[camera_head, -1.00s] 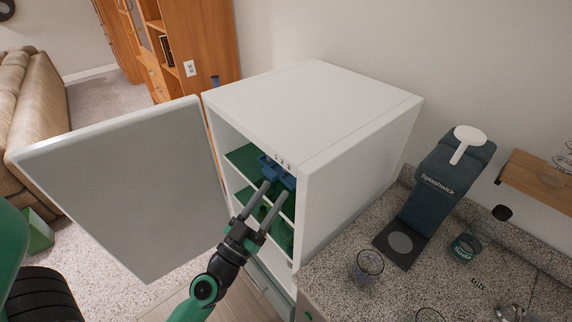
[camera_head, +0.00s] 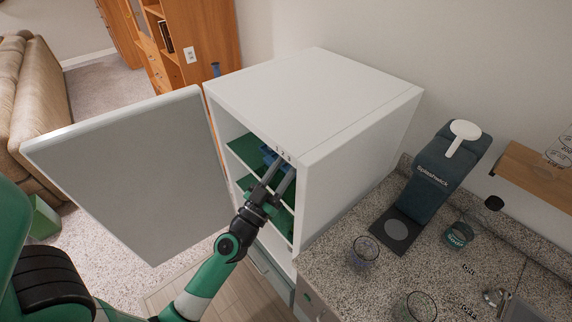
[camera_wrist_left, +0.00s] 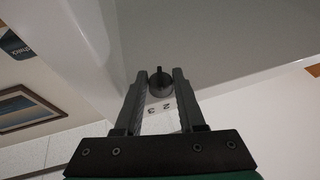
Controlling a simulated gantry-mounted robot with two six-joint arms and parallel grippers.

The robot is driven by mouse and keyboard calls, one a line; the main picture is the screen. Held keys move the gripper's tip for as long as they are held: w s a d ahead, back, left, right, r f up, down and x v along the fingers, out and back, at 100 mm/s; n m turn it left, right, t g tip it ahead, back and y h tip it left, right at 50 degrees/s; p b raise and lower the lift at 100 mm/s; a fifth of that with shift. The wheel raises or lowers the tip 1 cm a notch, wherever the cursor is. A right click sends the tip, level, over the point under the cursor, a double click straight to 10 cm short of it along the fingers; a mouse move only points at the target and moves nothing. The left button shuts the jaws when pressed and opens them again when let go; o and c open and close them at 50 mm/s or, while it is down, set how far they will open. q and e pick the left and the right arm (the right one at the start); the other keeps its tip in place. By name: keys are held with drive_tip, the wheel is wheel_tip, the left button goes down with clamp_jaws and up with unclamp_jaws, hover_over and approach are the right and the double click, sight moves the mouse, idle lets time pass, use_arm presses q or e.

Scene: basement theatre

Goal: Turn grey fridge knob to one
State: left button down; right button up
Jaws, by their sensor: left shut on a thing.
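The white fridge (camera_head: 318,88) stands with its door (camera_head: 130,170) swung open to the left. The digits 1, 2, 3 (camera_head: 283,154) are printed at the top of its opening, and the digits also show in the left wrist view (camera_wrist_left: 160,109). The grey knob (camera_wrist_left: 160,84) is round with a raised dark ridge; in the head view it is hidden. My left gripper (camera_head: 281,166) reaches into the top of the fridge. In the left wrist view its fingers (camera_wrist_left: 161,77) are closed on the knob's two sides. Which digit the knob points at I cannot tell.
Green shelves (camera_head: 244,150) and a blue item (camera_head: 266,154) are inside the fridge, close to my fingers. On the counter to the right stand a dark Splashwick machine (camera_head: 437,175) and glasses (camera_head: 364,252). The open door borders my arm's left side.

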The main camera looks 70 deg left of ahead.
use_arm(q)
drive_tip(key=m+t+h+b, duration=0.1)
drive_tip(key=h, duration=0.1)
drive_tip(key=m+t+h+b, duration=0.1)
drive_tip(key=h+b, duration=0.1)
drive_tip(key=shift+s+a+m+h, duration=0.1)
drive_tip(key=shift+a+m+h, duration=0.05)
drive_tip(key=shift+m+h, duration=0.25)
drive_tip(key=shift+r, duration=0.1)
drive_tip(key=c, duration=0.8)
unclamp_jaws()
